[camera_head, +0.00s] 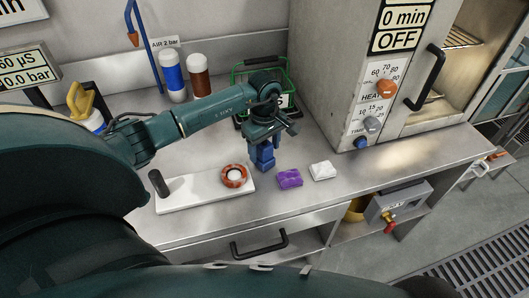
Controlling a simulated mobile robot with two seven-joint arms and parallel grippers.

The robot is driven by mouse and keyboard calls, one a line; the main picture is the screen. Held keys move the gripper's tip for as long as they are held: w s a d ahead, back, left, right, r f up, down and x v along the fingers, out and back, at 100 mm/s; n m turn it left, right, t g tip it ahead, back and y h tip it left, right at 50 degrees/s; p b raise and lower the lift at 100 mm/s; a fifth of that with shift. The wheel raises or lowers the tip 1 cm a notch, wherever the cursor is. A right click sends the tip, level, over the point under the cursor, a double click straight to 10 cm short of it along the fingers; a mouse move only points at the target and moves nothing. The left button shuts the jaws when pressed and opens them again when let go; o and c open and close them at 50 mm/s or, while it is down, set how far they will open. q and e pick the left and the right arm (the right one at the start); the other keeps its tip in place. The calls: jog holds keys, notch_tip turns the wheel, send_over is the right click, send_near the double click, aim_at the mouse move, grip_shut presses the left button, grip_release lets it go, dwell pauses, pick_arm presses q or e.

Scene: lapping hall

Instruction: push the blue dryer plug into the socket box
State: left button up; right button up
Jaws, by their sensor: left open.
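My left gripper (267,138) is above the steel bench, pointing down, and its jaws are open. A blue block-shaped thing (267,157), which looks like the blue dryer plug, is directly under the jaws. The gripper hides its top, and I cannot tell whether the fingers touch it. My right gripper is not in view.
A white board (205,194) with a red ring (234,176) lies left of the gripper. A purple block (289,179) and a white block (323,171) lie to the right. A green wire basket (243,77) stands behind. The oven (345,60) stands at the back right.

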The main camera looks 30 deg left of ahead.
pick_arm(q)
jog(key=shift+f, duration=0.4)
jog(key=shift+c, duration=0.3)
jog(key=c, duration=1.1)
jog(key=shift+r, duration=0.15)
jog(key=shift+c, duration=0.2)
